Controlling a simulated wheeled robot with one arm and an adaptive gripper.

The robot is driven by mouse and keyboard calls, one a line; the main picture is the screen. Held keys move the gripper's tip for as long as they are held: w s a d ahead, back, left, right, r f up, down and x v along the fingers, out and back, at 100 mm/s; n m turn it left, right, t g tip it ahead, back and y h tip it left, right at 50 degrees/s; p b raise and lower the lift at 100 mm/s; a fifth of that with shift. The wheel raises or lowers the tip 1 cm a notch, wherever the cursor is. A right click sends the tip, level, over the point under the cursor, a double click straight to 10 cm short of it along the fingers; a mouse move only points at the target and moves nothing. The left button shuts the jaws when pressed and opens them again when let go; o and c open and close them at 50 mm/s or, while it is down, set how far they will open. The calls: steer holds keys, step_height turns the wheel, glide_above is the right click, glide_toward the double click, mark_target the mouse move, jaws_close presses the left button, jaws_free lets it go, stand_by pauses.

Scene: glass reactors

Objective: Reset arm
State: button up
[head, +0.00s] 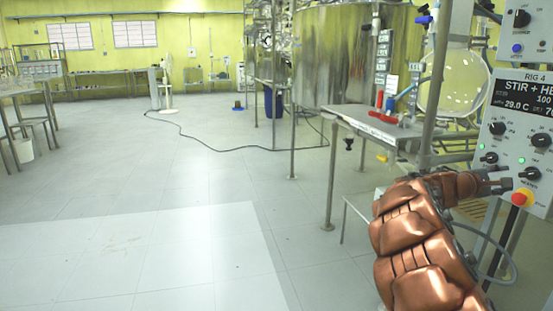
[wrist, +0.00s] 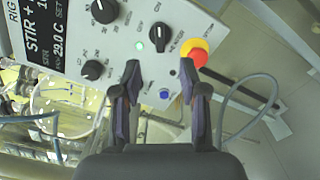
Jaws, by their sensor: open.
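My gripper (head: 498,182) is at the lower part of a white control panel (head: 508,95), at the right edge of the head view. In the wrist view my gripper (wrist: 160,82) is open, with its two dark fingers apart and nothing held between them. The panel face shows just beyond the fingertips, and a blue button (wrist: 164,94) appears between them. A red and yellow stop button (wrist: 194,53) is beside the right fingertip. I cannot tell whether a finger touches the panel. My copper-coloured arm reaches up from the bottom right of the head view.
The panel has a dark display (head: 525,97), black knobs (wrist: 93,70) and a lit green lamp (wrist: 139,46). A grey hose (wrist: 252,82) curves beside it. A metal table (head: 375,122), glass vessel (head: 462,80) and steel tank (head: 333,55) stand left of it. The floor (head: 150,220) at left is open.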

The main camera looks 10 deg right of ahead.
steer(key=s+a+r+m+g+y+p, duration=0.3)
steer(key=s+a+r+m+y+p, duration=0.3)
steer(key=s+a+r+p, duration=0.85)
steer(key=s+a+r+y+p, duration=0.3)
steer(key=s+a+p, duration=0.3)
steer(key=a+p, duration=0.4)
steer(key=s+a+r+y+p, duration=0.3)
steer(key=s+a+y+p, duration=0.2)
steer(key=a+p, duration=0.5)
steer(key=s+a+r+y+p, duration=0.3)
steer(key=s+a+p, duration=0.4)
steer(key=a, duration=1.3)
steer(key=y+p, duration=0.1)
steer(key=p, duration=0.2)
steer(key=shift+t, duration=0.3)
steer(key=shift+s, duration=0.1)
